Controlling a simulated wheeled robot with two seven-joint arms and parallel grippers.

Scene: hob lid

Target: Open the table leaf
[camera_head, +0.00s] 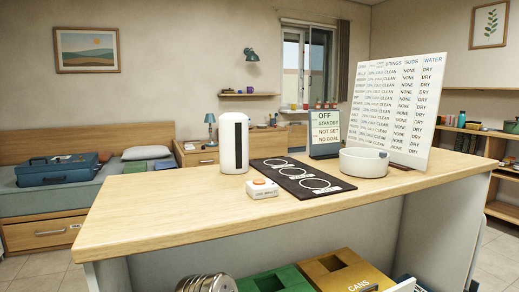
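A pale wooden table (150,222) with a white base fills the foreground. Its top looks flat, and I cannot pick out a separate leaf or a hinge line. A dark panel (327,198) with several white ring marks lies on the top. A small white box (262,192) with an orange button sits at the panel's near left edge. Neither of my grippers is in view.
On the table stand a white cylinder (227,143), a small sign (325,142) reading OFF, a white round bowl (361,164) and a large text board (403,105). Green (275,281) and yellow (338,273) bins are below. The table's left part is clear.

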